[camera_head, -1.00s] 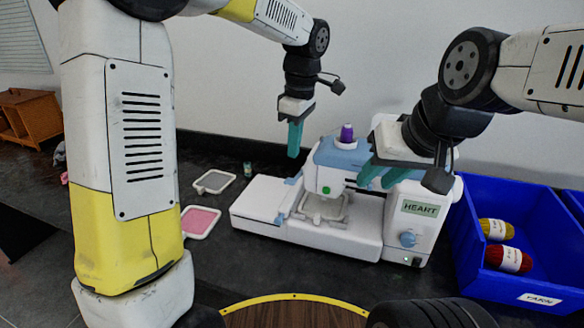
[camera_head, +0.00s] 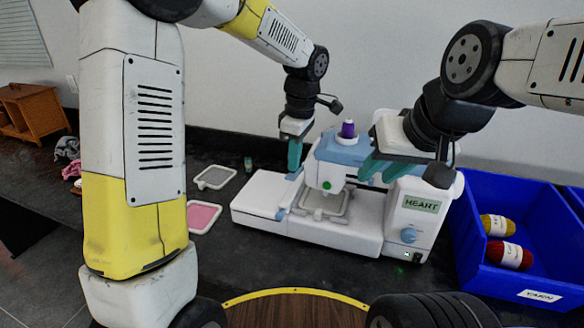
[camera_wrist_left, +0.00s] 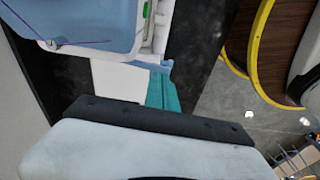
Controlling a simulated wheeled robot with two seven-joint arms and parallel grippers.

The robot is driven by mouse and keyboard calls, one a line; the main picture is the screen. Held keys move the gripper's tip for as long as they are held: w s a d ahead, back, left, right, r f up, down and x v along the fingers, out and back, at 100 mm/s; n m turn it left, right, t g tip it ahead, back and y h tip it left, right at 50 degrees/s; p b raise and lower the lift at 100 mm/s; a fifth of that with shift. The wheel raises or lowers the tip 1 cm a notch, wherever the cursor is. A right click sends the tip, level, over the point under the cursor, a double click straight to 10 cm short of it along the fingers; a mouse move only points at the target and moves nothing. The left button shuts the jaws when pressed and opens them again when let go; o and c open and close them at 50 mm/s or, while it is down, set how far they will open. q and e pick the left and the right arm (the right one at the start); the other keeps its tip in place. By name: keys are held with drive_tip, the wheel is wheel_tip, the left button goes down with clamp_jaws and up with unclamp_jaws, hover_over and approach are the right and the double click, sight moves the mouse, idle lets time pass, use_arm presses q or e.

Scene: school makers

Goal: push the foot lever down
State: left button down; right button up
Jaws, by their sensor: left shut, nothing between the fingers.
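The white and blue sewing machine (camera_head: 375,222), marked HEART, stands on the dark table. I cannot tell for certain which part is the foot lever; a small blue piece (camera_head: 293,176) shows behind the machine's left end, just under my left fingertips. My left gripper (camera_head: 294,169) is shut and empty, pointing down beside the machine head. In the left wrist view its teal fingers (camera_wrist_left: 163,92) show close to a blue piece (camera_wrist_left: 152,65); contact cannot be made out. My right gripper (camera_head: 377,176) is open and empty in front of the machine's upper right side.
A white frame with pink cloth (camera_head: 203,216) and a grey one (camera_head: 214,177) lie left of the machine. A blue bin (camera_head: 485,283) with yellow and red yarn stands at its right. A purple thread spool (camera_head: 347,130) tops the machine.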

use_arm(q)
drive_tip(key=shift+f, duration=0.7)
drive_tip(key=shift+f, duration=1.9)
drive_tip(key=d, duration=0.1)
drive_tip(key=s+d+r, duration=0.1)
drive_tip(key=shift+d, duration=0.35)
drive_tip(key=shift+r, duration=0.1)
wheel_tip(320, 180, up, 8)
hover_over(294, 176)
drive_tip(key=s+d, duration=0.1)
drive_tip(key=d, duration=0.2)
drive_tip(key=shift+s+d, duration=0.2)
